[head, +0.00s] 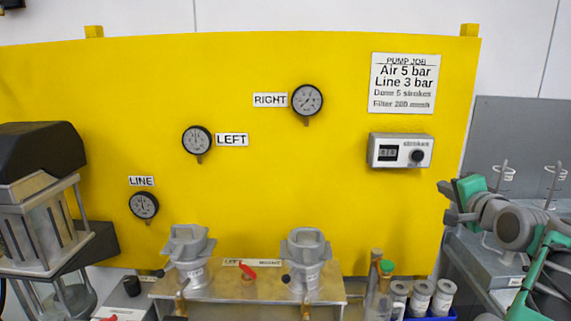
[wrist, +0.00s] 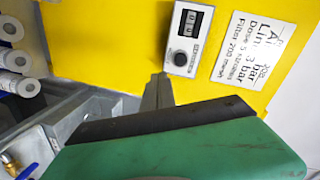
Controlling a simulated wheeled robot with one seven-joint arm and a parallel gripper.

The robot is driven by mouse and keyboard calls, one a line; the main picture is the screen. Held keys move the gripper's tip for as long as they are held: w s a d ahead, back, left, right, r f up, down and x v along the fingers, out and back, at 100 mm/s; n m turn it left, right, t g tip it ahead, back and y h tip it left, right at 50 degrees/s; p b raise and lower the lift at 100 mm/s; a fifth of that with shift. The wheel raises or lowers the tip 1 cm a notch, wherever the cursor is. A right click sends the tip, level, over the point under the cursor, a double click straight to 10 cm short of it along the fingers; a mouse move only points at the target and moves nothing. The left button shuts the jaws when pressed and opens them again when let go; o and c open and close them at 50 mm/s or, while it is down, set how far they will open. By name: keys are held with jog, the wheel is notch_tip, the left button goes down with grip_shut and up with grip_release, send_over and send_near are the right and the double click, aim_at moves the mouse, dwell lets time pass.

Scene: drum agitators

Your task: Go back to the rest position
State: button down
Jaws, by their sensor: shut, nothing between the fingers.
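My gripper (head: 448,203) is at the right side of the head view, at the end of my green and grey arm. It is raised beside the right edge of the yellow panel (head: 340,205), below and to the right of the strokes counter (head: 400,151). In the wrist view, the grey fingers of my gripper (wrist: 157,92) are together and hold nothing. They point toward the yellow panel (wrist: 110,45), with the counter (wrist: 188,38) beyond them. I cannot tell the exact gap to the panel.
Two grey lidded units (head: 187,250) and (head: 305,255) stand on a metal box with a red lever (head: 245,263). White-labelled jars (head: 420,297) sit in a blue tray below my gripper. Wire stands (head: 553,185) are behind my arm. Gauges and a job sign (head: 402,83) are on the panel.

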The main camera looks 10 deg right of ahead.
jog(key=s+f+n+g, duration=0.25)
jog(key=s+f, duration=0.25)
jog(key=f, duration=0.3)
jog(key=s+f+n+g+y, duration=0.1)
jog(key=s+f+g, duration=0.3)
jog(key=f, duration=0.4)
jog(key=s+f+n+g, duration=0.1)
jog(key=s+f+g, duration=0.2)
jog(key=s+f, duration=0.35)
jog(key=s+a+f+n+g+y, duration=0.2)
jog(key=s+a+f+n+g, duration=0.15)
jog(key=a+f, duration=0.5)
jog(key=w+a+r+n, duration=0.1)
jog(key=a+n, duration=0.2)
jog(key=a, duration=0.7)
jog(key=w+a+r+n, duration=0.1)
jog(key=a+n, duration=0.2)
jog(key=a, duration=0.7)
jog(key=w+a+r+n+t+y, duration=0.1)
jog(key=w+a+n, duration=0.1)
jog(key=a, duration=0.8)
jog(key=shift+n, duration=0.4)
